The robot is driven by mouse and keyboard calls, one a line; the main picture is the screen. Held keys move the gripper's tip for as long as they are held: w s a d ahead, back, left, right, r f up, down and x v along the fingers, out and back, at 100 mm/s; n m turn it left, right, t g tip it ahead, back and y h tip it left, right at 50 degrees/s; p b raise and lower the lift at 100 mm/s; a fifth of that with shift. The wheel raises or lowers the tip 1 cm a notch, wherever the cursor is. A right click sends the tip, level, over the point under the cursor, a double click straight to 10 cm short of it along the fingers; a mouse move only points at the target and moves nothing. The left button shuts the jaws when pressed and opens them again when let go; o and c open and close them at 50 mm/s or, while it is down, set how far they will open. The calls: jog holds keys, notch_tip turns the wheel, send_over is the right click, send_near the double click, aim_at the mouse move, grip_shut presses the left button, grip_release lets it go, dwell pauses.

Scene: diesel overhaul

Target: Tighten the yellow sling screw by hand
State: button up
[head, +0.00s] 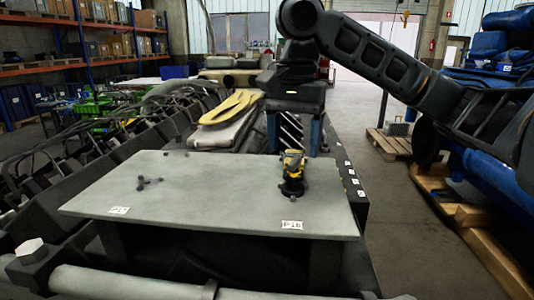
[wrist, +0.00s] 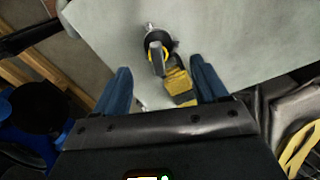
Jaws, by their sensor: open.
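In the head view, a small yellow and black piece (head: 292,172), which I take to be the sling screw, stands on the right part of a grey table (head: 220,190). In the wrist view, the piece shows a black round part with a yellow ring (wrist: 157,52) and a yellow block (wrist: 178,82) beside it. My gripper (head: 293,150) points down with its two blue fingers spread, behind and above the piece in the head view. In the wrist view, my gripper (wrist: 163,72) is open and empty, with the piece showing between the fingers. I cannot tell the exact height gap.
Several small dark parts (head: 148,182) lie on the left of the table. Paper labels (head: 292,225) are on its front edge. A long engine with hoses (head: 90,150) stands on the left. A yellow curved piece (head: 230,106) lies behind the table. A wooden pallet (head: 388,143) is on the right floor.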

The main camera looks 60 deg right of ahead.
aim_at(294, 160)
jog(key=shift+s, duration=0.2)
jog(key=n, duration=1.7)
jog(key=shift+n, duration=1.1)
jog(key=shift+f+n+b, duration=0.25)
jog(key=shift+n+b, duration=0.35)
jog(key=shift+b, duration=0.1)
jog(key=n+b, duration=0.3)
jog(key=n, duration=0.3)
jog(key=shift+r+n, duration=0.1)
jog(key=shift+n, duration=0.2)
jog(key=shift+r+n+p, duration=0.25)
jog(key=shift+n+p, duration=0.2)
jog(key=shift+n, duration=0.05)
jog(key=n+p, duration=0.1)
jog(key=n, duration=0.6)
jog(key=shift+p, duration=0.35)
jog(key=shift+n, duration=0.3)
jog(key=shift+f+b, duration=1.55)
jog(key=shift+f, duration=1.1)
